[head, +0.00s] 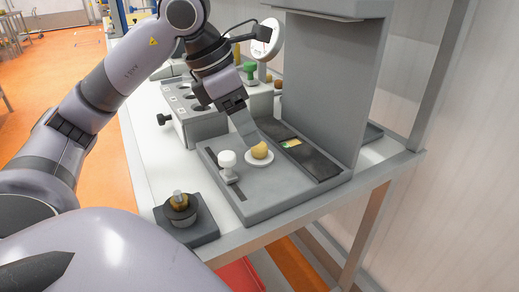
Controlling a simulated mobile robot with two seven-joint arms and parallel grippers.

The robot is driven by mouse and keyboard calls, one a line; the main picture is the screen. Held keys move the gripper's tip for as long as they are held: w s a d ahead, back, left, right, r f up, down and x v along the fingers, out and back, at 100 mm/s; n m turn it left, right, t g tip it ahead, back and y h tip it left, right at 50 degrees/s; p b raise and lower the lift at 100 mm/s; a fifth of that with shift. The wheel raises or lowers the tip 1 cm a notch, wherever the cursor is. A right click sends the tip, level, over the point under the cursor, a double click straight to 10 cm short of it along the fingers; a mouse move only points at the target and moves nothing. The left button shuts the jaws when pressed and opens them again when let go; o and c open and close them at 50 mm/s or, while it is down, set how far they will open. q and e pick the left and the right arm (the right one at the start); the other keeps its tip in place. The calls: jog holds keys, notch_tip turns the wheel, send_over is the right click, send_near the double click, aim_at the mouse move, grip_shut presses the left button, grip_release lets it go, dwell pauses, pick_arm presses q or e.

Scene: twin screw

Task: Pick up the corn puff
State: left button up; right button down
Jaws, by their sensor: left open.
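The corn puff (260,150) is a small yellow-tan lump on a round white dish (259,159) on the grey machine's tray. My left gripper (253,140) comes down from the upper left, with its fingertips right at the corn puff's upper left side. The fingers are open. From this angle I cannot tell whether they touch the puff or stand around it. My right gripper is not in view.
A white knob (227,160) stands left of the dish on the grey tray (270,205). A tall grey housing (325,85) rises behind it. A dark block with a brass-coloured cylinder (181,207) sits at the table's near left corner. A grey rack with holes (190,108) stands behind.

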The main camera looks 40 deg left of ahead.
aim_at(251, 150)
pick_arm(q)
jog(key=x, duration=0.2)
jog(key=b+x, duration=0.1)
jog(key=shift+s+a+f, duration=0.1)
jog(key=shift+s+f, duration=0.05)
jog(key=shift+f, duration=0.8)
jog(key=c, duration=0.9)
jog(key=shift+o, duration=0.2)
jog(key=shift+w+r, duration=0.2)
jog(key=shift+w, duration=0.05)
